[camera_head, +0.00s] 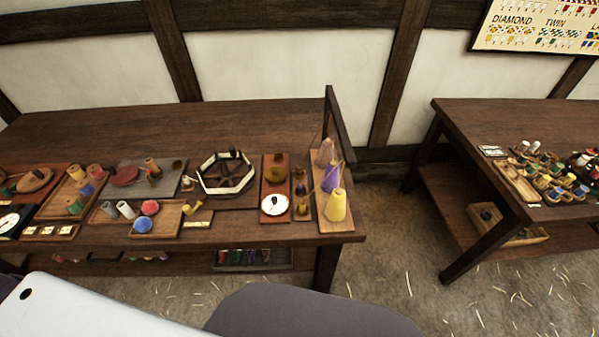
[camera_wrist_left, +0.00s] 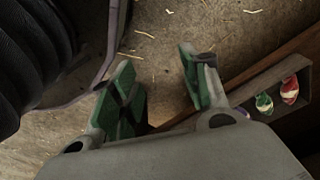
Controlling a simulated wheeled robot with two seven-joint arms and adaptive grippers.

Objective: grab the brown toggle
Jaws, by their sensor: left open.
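I cannot pick out the brown toggle for certain; several small brown wooden pieces lie on the left bench (camera_head: 240,118) in the head view. One is a brown rounded piece (camera_head: 35,180) on a board at the far left; small brown pieces (camera_head: 301,190) also stand near the bench's right end. My left gripper (camera_wrist_left: 157,65) is open and empty in the left wrist view. Its green-padded fingers are apart over the straw-strewn floor, beside a tray under the bench. Neither gripper shows in the head view.
A tray of coloured skeins (camera_head: 252,259) sits on the low shelf; it also shows in the wrist view (camera_wrist_left: 262,92). The bench's back is clear. A second table (camera_head: 470,118) stands right, across a floor gap.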

